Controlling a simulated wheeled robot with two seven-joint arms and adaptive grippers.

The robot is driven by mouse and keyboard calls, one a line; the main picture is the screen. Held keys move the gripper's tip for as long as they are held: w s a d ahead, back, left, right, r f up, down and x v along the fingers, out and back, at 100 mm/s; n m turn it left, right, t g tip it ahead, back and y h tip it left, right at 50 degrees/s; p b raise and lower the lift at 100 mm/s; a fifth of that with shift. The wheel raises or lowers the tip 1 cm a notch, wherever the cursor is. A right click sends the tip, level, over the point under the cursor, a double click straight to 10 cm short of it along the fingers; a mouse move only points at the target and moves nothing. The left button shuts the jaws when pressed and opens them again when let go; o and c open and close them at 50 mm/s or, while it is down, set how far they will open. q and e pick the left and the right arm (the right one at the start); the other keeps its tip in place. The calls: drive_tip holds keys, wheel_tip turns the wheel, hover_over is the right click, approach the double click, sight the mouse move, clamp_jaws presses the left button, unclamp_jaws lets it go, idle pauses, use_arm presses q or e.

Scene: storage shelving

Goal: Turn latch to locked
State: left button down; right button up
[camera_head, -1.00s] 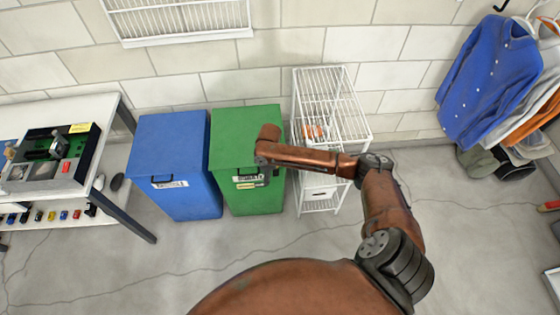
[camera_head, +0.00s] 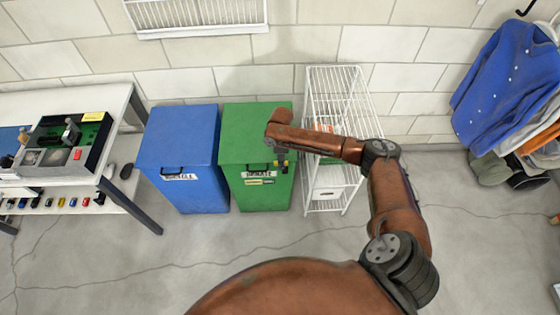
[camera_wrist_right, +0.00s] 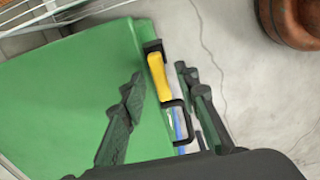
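The green bin (camera_head: 240,140), labelled "DONATE", stands against the wall. My right gripper (camera_head: 281,160) hangs at the bin's front right edge, small in the head view. In the right wrist view, my right gripper (camera_wrist_right: 160,88) has its fingers apart. A yellow handle-like piece (camera_wrist_right: 158,77) with black brackets shows between them on the edge of the green bin (camera_wrist_right: 70,90). I cannot tell whether a finger touches it. My left gripper is not in view.
A blue bin (camera_head: 180,145) stands left of the green one, and a white wire rack (camera_head: 325,205) stands to its right. A table (camera_head: 120,110) with a device on it is at the left. Clothes (camera_head: 505,85) hang at the right. The floor in front is open.

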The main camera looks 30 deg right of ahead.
drive_tip(key=shift+f, duration=0.1)
drive_tip(key=shift+c, duration=0.4)
clamp_jaws()
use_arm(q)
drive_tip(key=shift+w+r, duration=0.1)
